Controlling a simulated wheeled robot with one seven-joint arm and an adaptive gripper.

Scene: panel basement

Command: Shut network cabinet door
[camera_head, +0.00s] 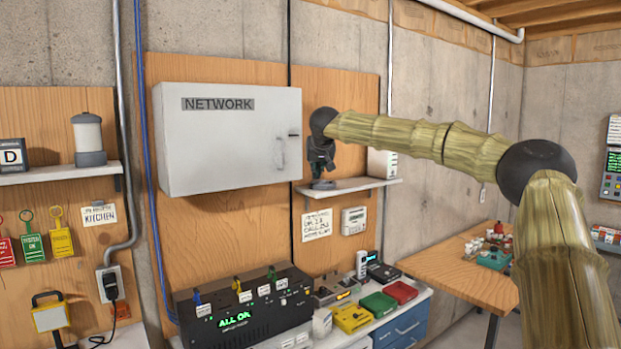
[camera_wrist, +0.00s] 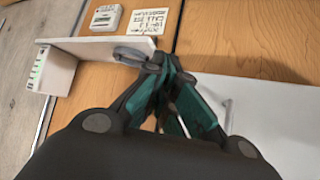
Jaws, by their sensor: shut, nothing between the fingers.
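The network cabinet (camera_head: 225,140) is a light grey wall box labelled NETWORK. Its front door (camera_head: 215,155) looks flush with the box, with no clear gap; a slightly open door cannot be ruled out. A pale handle (camera_head: 280,152) sits near the door's right edge, and it also shows in the wrist view (camera_wrist: 228,112). My gripper (camera_head: 320,180) is just right of the cabinet, pointing down, above the small shelf. In the wrist view my gripper (camera_wrist: 160,62) has its dark and teal fingers together and empty, apart from the handle.
The white shelf (camera_head: 350,187) under my gripper carries a white box (camera_head: 382,163). A grey ring-shaped item (camera_wrist: 132,54) lies at the shelf end. Below are a black panel (camera_head: 245,310) and a bench with coloured boxes. A wooden table (camera_head: 465,275) stands right.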

